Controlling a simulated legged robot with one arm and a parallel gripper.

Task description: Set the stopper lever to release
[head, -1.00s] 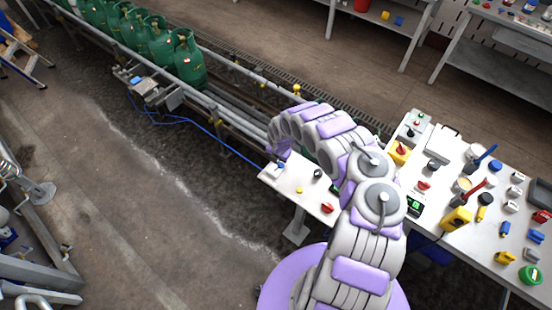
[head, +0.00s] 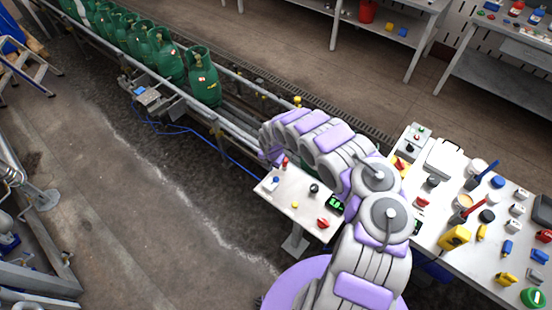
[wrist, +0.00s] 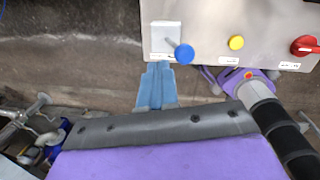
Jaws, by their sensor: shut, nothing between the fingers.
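A pale control panel (head: 285,213) stands beside the conveyor. In the wrist view, a blue-knobbed lever (wrist: 184,53) sits on a white base (wrist: 165,38) at the panel's left edge; it also shows in the head view (head: 276,180). A small red-topped control (head: 285,162) stands at the panel's far edge. I cannot read which one is labelled the stopper. My gripper (wrist: 158,70) is shut and empty, its blue fingertips just below the white base. Whether they touch it is unclear.
The panel also carries a yellow button (head: 294,205), a red knob (head: 322,223), a black knob (head: 314,188) and a green display (head: 335,203). Several green cylinders (head: 204,80) stand on the conveyor (head: 240,125). A cluttered table (head: 480,250) is at right.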

